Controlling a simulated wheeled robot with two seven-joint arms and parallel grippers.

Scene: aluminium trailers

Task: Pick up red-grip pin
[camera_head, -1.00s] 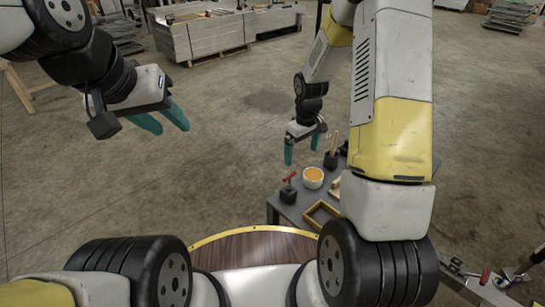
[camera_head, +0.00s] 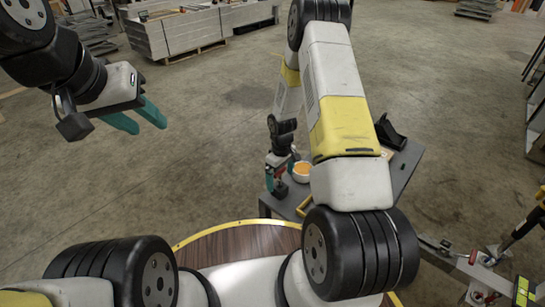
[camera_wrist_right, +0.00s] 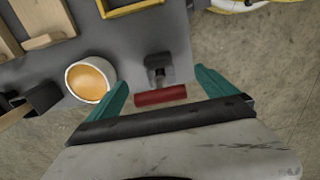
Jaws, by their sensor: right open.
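The red-grip pin has a red crossbar grip (camera_wrist_right: 161,95) on a dark block (camera_wrist_right: 158,68) near the edge of a grey table. My right gripper (camera_wrist_right: 161,82) is open, with one teal finger on each side of the pin and gaps on both sides; it is not touching the grip. In the head view my right gripper (camera_head: 278,180) hangs over the pin's dark block (camera_head: 279,190), and its fingers partly hide the red grip. My left gripper (camera_head: 149,127) is open and empty, up at the left, far from the table.
A white cup with orange contents (camera_wrist_right: 90,79) stands close to the left finger in the wrist view. A yellow frame (camera_wrist_right: 130,5), wooden pieces (camera_wrist_right: 45,25) and a dark block (camera_wrist_right: 38,97) share the grey table (camera_head: 402,168). Floor lies open left of the table.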

